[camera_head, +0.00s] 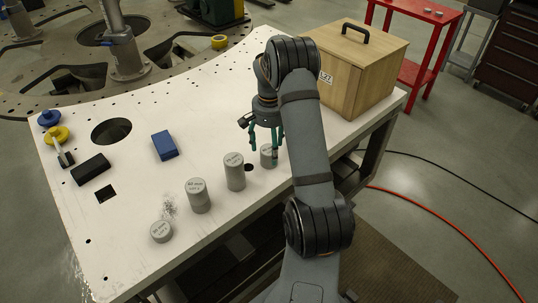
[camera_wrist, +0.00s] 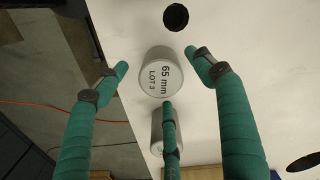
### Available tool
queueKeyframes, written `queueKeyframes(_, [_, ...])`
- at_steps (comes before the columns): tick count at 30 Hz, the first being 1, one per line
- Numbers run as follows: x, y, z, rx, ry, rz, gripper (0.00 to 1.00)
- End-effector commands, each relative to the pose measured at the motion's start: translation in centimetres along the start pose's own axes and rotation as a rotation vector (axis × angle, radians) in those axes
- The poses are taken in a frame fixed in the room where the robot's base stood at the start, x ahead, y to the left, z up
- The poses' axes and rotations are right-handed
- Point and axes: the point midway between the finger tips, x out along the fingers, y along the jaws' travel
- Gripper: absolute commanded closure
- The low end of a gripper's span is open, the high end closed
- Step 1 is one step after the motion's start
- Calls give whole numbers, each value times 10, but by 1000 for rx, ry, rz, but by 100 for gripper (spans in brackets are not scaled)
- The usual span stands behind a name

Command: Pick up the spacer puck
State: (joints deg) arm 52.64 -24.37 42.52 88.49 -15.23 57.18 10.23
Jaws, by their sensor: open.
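Several grey cylindrical pucks stand upright in a row along the table's near edge in the head view: a short one (camera_head: 161,232), a taller one (camera_head: 197,197), another tall one (camera_head: 234,174) and one at the far right (camera_head: 267,158), partly hidden by my fingers. Which is the spacer puck I cannot tell. My gripper (camera_head: 264,144) has its green fingers spread near the far-right puck. In the wrist view, a puck marked "65 mm LOT 3" (camera_wrist: 160,72) shows between the open fingertips, not visibly gripped. Another puck (camera_wrist: 157,128) lies below it in the picture, partly behind a finger.
The white plate table (camera_head: 125,205) also holds a blue block (camera_head: 164,145), a black block (camera_head: 91,168) and blue and yellow knobbed items (camera_head: 56,134). A wooden box (camera_head: 358,65) stands at the right. Holes (camera_head: 111,131) pierce the plate.

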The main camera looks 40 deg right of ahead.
Motion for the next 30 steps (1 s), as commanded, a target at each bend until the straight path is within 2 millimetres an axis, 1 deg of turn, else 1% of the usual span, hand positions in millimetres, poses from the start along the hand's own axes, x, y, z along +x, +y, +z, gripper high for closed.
queueKeyframes(7, [31,-1,0,-1,-3,2,32])
queueKeyframes(10, [37,-2,0,-2,-1,1,32])
queueKeyframes(16, [38,-2,0,-1,0,0,32])
queueKeyframes(30, [37,-2,0,-1,0,0,60])
